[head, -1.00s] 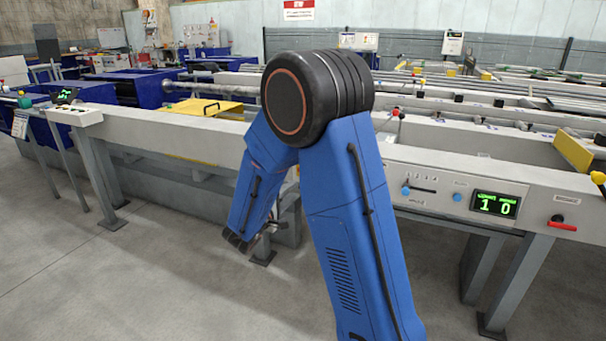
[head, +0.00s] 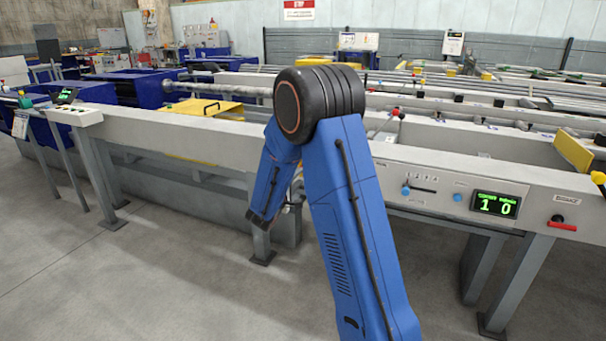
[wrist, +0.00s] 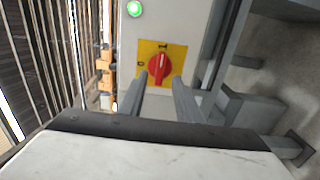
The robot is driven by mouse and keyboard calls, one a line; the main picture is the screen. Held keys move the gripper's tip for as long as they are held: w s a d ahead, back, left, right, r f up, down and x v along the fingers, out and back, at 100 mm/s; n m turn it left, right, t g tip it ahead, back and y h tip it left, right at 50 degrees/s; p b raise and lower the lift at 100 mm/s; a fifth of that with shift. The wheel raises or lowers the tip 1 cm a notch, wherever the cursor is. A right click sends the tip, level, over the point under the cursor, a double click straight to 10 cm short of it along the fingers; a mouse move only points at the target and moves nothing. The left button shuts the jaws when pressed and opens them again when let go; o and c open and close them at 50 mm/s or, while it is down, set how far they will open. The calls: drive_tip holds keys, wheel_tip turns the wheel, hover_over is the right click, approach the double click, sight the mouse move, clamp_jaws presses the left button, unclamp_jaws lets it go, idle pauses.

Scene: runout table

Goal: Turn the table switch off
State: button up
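The table switch (wrist: 160,68) is a red rotary knob on a yellow plate, seen in the wrist view. A "0" mark is at the plate's left and a "1" mark at its top. The knob's white line stands near upright, towards the "1". My gripper (wrist: 158,94) is open and empty, its two fingers apart just below the knob in the picture. The fingers look clear of the knob, but the exact gap is hard to tell. In the head view I cannot make out the switch, and my arm covers that part of the table's front.
A lit green lamp (wrist: 134,8) is above the switch plate. In the head view, the grey table front (head: 425,170) carries a slider, blue knobs and a green display (head: 495,204). A red handle (head: 562,226) is at the right. The floor in front is clear.

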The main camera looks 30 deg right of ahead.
drive_tip(key=x, duration=0.5)
drive_tip(key=shift+w+d, duration=0.15)
drive_tip(key=shift+d, duration=0.05)
clamp_jaws()
